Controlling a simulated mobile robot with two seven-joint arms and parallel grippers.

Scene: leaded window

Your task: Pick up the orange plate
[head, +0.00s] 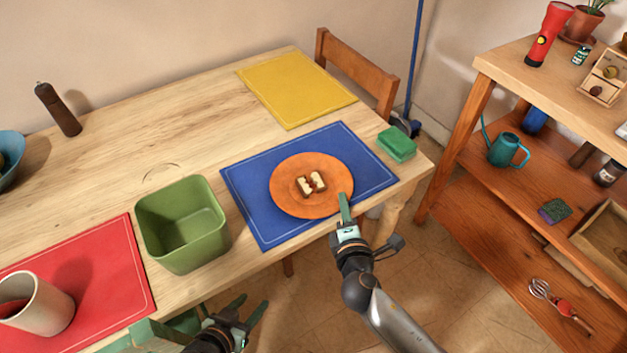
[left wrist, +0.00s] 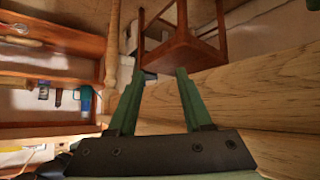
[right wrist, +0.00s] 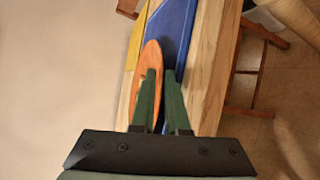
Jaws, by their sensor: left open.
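The orange plate (head: 290,198) lies over the blue placemat (head: 245,215), with a small piece of cream and brown food (head: 311,184) on it. I cannot tell whether the plate touches the mat. My right gripper (head: 345,208) is at the plate's near right rim. In the right wrist view the plate (right wrist: 149,62) shows nearly edge-on, and the narrowly spaced fingers (right wrist: 161,80) are shut on its rim, one on each side. My left gripper (head: 250,312) is open and empty below the table's front edge; its spread fingers show in the left wrist view (left wrist: 158,74).
A green bin (head: 182,225) stands left of the blue mat. A green sponge (head: 396,144) lies near the table's right corner. A red mat (head: 110,270) with a cup (head: 38,304) is at the left, a yellow mat (head: 296,88) at the back. A chair (head: 355,70) stands behind.

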